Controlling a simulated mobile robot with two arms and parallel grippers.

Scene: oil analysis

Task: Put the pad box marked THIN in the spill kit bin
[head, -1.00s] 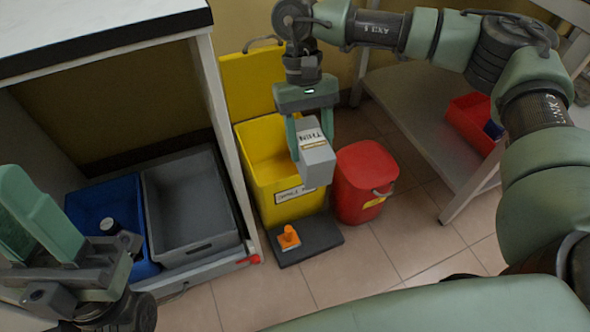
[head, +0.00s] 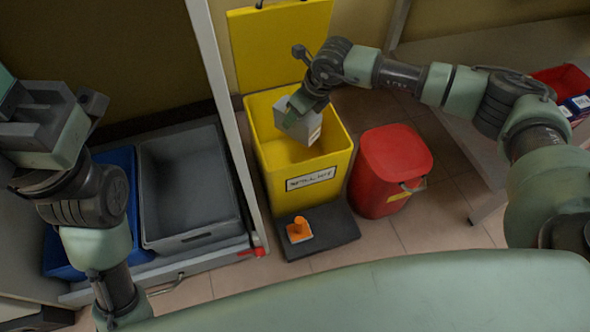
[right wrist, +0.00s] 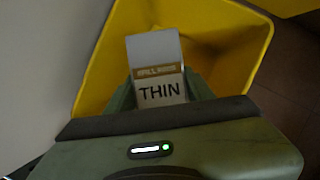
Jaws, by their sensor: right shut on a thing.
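The pad box (head: 300,122) is a grey-white box held in my right gripper (head: 303,108) over the mouth of the yellow spill kit bin (head: 333,166). In the right wrist view the box (right wrist: 157,60) shows the word THIN, with the yellow bin (right wrist: 215,35) around and below it. My right gripper is shut on the box. The bin's lid (head: 280,45) stands open at the back. My left gripper (head: 45,120) is at the far left of the head view, away from the bin; its fingers do not show clearly.
A red lidded bin (head: 391,165) stands right of the yellow bin. An orange-handled item (head: 299,230) sits on the dark base (head: 335,232) in front. A grey tray (head: 190,240) and a blue tray (head: 60,240) are at the left. A red bin (head: 562,80) is on the right shelf.

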